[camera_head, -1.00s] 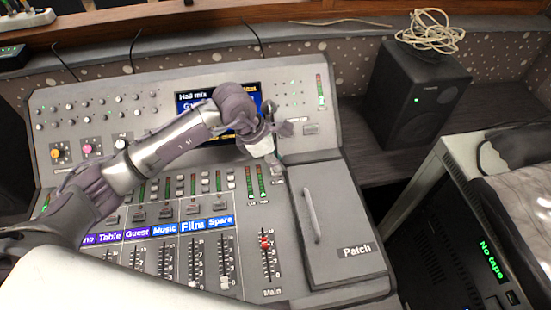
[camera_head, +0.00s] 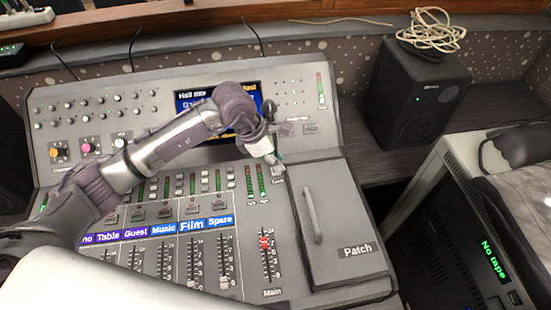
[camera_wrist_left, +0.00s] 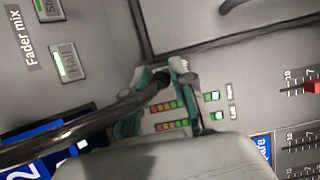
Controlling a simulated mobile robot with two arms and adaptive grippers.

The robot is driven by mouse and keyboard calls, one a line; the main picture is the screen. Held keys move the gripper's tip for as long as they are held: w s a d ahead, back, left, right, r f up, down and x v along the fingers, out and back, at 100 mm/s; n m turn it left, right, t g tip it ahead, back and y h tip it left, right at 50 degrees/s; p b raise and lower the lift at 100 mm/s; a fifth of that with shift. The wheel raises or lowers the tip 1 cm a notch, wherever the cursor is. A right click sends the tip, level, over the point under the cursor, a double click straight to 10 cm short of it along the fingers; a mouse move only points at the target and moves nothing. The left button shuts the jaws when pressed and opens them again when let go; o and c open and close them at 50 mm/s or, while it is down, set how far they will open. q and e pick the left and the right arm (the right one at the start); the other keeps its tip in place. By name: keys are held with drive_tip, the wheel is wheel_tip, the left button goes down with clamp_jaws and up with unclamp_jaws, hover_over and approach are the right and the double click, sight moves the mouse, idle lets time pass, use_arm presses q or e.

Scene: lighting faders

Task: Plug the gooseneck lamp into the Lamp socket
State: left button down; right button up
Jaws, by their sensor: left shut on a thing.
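My left gripper (camera_head: 277,165) reaches over the upper right of the mixing console (camera_head: 65,190), its fingers pointing down near the small labelled spot left of the Patch lid. In the left wrist view my left gripper (camera_wrist_left: 165,76) is shut on the dark, curved gooseneck lamp (camera_wrist_left: 85,131), whose neck runs from the lower left to between the fingertips. The lamp's plug end is hidden by the fingers. The Lamp socket is hidden or too small to make out, so I cannot tell whether the plug touches it. My right gripper is in neither view.
The Patch lid (camera_head: 345,210) with its raised handle (camera_head: 312,215) lies just right of the gripper. Faders, including the red Main fader (camera_head: 265,242), are below. A screen (camera_head: 190,103) stands behind the arm. A black speaker (camera_head: 425,95) with coiled cable stands at the back right.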

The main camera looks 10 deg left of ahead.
use_arm(q)
drive_tip(key=shift+s+f+b, duration=0.15)
drive_tip(key=shift+f+b, duration=0.15)
drive_tip(key=shift+b, duration=0.2)
idle(1.2)
drive_tip(key=c, duration=0.9)
unclamp_jaws()
drive_tip(key=shift+r, duration=0.1)
drive_tip(key=v, duration=1.2)
